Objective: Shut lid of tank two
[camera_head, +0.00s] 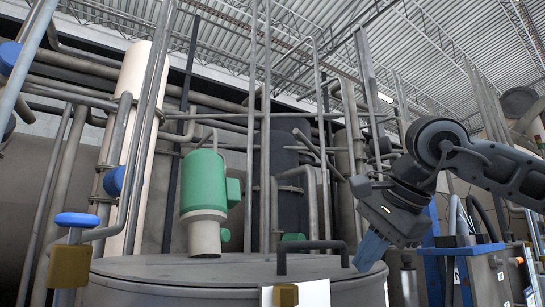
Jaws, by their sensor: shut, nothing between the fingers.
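A round grey tank (120,292) stands in the foreground, with its lower part cut off by the picture edge. Its wide grey lid (180,267) looks level on top and is seen almost edge-on. A dark bar handle (312,245) rises from the right part of the lid. No number shows, so I cannot tell whether this is tank two. My gripper (368,257) comes in from the right and points down. Its blue-grey fingers are together and empty, just right of the handle, over the lid's right edge. I cannot tell whether they touch the lid.
A green motor (203,180) on a pale base stands behind the lid. A yellow block (69,266) with a blue knob (77,220) is at the left. Many pipes fill the background. A blue-framed machine (484,275) stands at the right, below my arm.

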